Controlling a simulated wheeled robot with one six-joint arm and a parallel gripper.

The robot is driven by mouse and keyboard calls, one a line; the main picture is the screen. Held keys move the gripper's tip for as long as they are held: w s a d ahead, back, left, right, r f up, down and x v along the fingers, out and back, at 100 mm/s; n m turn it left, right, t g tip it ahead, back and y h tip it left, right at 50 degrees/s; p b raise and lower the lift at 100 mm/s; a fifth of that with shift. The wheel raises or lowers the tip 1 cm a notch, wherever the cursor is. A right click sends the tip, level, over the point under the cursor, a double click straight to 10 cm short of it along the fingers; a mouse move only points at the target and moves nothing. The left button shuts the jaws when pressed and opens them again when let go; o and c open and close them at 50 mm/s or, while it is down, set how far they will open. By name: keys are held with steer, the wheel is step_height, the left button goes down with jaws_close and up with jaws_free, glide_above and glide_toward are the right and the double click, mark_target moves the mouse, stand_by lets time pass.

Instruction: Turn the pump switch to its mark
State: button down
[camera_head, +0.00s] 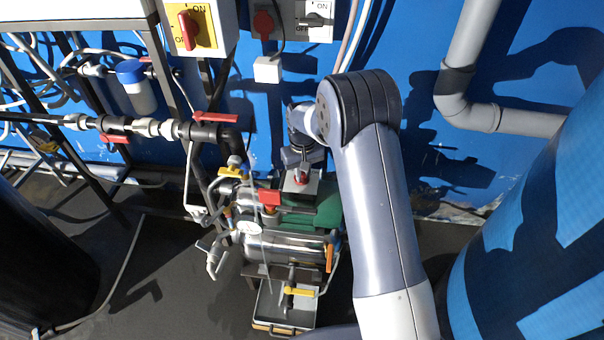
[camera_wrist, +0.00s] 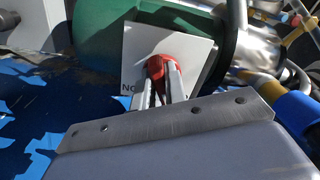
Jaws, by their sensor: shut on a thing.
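The pump switch is a small red knob on a white square plate. In the wrist view the red knob (camera_wrist: 157,64) sits between my gripper's two pale fingers, on the white plate (camera_wrist: 192,52) against the green pump. Letters, apparently part of ON, show at the plate's left edge. My gripper (camera_wrist: 160,80) is shut on the knob. In the head view my gripper (camera_head: 302,172) reaches down to the knob (camera_head: 300,181) on the plate (camera_head: 312,187). The fingers hide part of the knob, and I cannot read its exact angle or see the mark.
The green pump (camera_head: 325,215) and a steel cylinder (camera_head: 285,247) stand below, amid hoses and valves. A yellow box with a red switch (camera_head: 188,30) and grey switch boxes are on the blue wall. Grey pipe (camera_head: 480,117) and a blue drum (camera_head: 535,230) are at right.

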steer(key=shift+d+n, duration=0.1)
steer(key=shift+n, duration=1.4)
steer(key=shift+w, duration=0.1)
steer(key=c, duration=1.4)
jaws_free()
steer(key=shift+c, duration=0.2)
steer(key=shift+r, duration=0.1)
step_height(320, 180, up, 11)
